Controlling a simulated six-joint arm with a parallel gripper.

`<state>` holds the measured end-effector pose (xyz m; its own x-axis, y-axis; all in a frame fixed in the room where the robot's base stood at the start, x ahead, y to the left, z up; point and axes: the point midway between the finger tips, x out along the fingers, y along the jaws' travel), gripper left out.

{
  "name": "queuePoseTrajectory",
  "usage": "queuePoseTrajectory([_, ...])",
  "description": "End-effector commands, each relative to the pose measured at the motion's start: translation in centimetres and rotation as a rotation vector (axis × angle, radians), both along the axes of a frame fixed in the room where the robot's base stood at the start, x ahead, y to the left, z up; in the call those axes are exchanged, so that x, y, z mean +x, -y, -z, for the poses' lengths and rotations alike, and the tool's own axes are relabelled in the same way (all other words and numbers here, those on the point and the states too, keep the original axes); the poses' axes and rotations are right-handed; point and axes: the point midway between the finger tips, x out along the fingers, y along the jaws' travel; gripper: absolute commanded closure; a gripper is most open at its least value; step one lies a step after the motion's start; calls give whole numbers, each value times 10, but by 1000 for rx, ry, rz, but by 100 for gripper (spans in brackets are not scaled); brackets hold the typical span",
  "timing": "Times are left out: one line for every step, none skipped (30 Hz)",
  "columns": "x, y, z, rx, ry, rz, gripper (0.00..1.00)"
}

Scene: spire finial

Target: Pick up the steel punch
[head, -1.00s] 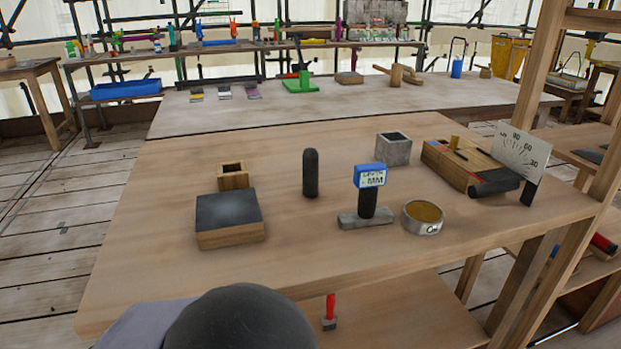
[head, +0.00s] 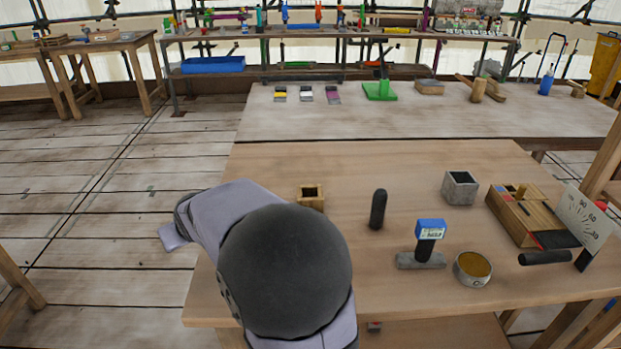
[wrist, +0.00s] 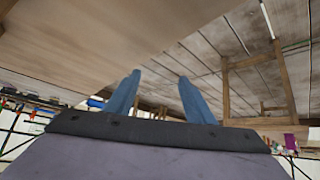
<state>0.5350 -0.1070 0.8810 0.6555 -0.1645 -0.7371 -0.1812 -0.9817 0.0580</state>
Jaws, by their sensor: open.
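A dark upright rod with a rounded top (head: 378,209), which looks like the steel punch, stands on the wooden bench (head: 270,165) in the head view. I cannot read its material for certain. My gripper (wrist: 160,78) shows in the wrist view with its two blue fingers apart and nothing between them. It is beside the bench edge, well away from the rod, which is not visible in the wrist view. In the head view my grey arm covers the bench's front left part, and my fingers cannot be made out.
A small hollow wooden block (head: 311,197) is left of the rod. A grey hollow block (head: 460,188), a blue-topped gauge (head: 430,232), a round tin (head: 472,268) and a wooden dial device (head: 527,215) are to its right. Bench space behind the rod is clear.

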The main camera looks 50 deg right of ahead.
Motion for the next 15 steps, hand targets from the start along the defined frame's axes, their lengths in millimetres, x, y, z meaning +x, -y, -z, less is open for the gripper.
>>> queuePoseTrajectory([-9,30,-25,6,-19,65,51])
queuePoseTrajectory([-14,45,-30,11,-30,100,51])
queuePoseTrajectory([-22,66,-38,17,-41,146,51])
queuePoseTrajectory([-28,81,-43,22,-51,180,51])
queuePoseTrajectory([-35,95,-49,28,-62,214,51])
queuePoseTrajectory([-45,114,-56,36,-73,258,51])
queuePoseTrajectory([-53,128,-62,43,-82,292,51])
queuePoseTrajectory([-61,141,-68,50,-91,326,51])
queuePoseTrajectory([-73,159,-75,60,-102,372,51])
queuePoseTrajectory([-83,171,-80,68,-110,405,51])
queuePoseTrajectory([-92,184,-86,75,-117,438,51])
queuePoseTrajectory([-106,200,-94,86,-128,481,51])
queuePoseTrajectory([-117,211,-99,95,-136,515,51])
queuePoseTrajectory([-128,222,-105,105,-143,549,51])
queuePoseTrajectory([-142,236,-112,118,-151,592,51])
